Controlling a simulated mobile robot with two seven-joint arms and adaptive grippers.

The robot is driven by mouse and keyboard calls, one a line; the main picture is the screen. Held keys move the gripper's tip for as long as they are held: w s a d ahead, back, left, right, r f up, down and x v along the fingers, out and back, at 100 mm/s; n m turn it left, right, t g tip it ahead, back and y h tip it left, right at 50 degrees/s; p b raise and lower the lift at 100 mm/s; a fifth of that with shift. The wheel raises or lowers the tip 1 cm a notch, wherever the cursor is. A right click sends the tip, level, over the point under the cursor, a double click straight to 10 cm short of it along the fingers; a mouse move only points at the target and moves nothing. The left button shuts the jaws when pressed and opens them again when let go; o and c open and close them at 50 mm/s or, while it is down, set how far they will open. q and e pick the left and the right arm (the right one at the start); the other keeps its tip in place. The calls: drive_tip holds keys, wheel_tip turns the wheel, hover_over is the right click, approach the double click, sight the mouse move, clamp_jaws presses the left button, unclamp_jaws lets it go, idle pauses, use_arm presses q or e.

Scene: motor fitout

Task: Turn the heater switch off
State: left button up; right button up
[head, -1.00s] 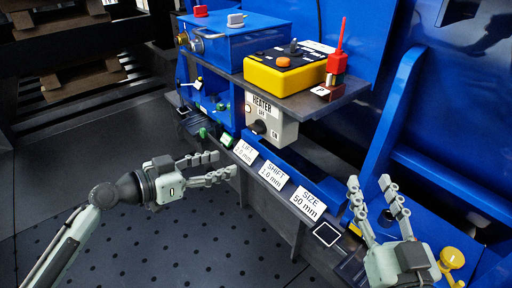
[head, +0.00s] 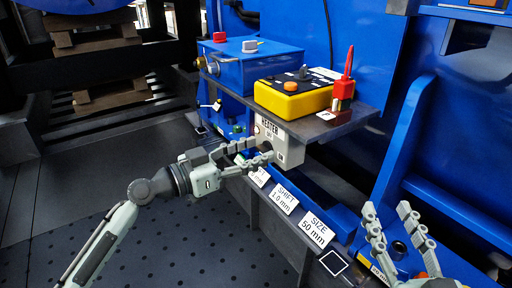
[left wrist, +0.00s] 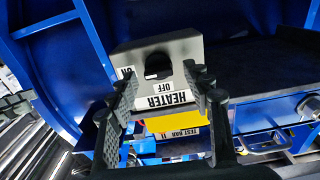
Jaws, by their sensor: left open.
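The heater switch box (head: 287,143) is a light grey box under the shelf, with HEATER, OFF and ON labels. Its black knob (left wrist: 158,66) shows in the left wrist view, on the face of the box (left wrist: 185,52). I cannot tell which label the knob points to. My left gripper (head: 259,151) is open just in front of the box, partly covering its face in the head view. In the left wrist view its fingers (left wrist: 162,88) stand either side of the knob, apart from it. My right gripper (head: 388,210) is open and empty at the lower right.
Above the box, the shelf (head: 345,122) carries a yellow control box (head: 292,96), a red item (head: 343,88) and a blue case (head: 250,70). Blue frame parts stand at the right.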

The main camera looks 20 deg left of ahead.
use_arm(q)
drive_tip(key=shift+w+d, duration=0.25)
use_arm(e)
drive_tip(key=shift+d+f, duration=0.15)
drive_tip(key=shift+f, duration=0.25)
use_arm(q)
drive_tip(key=shift+c, duration=0.6)
clamp_jaws()
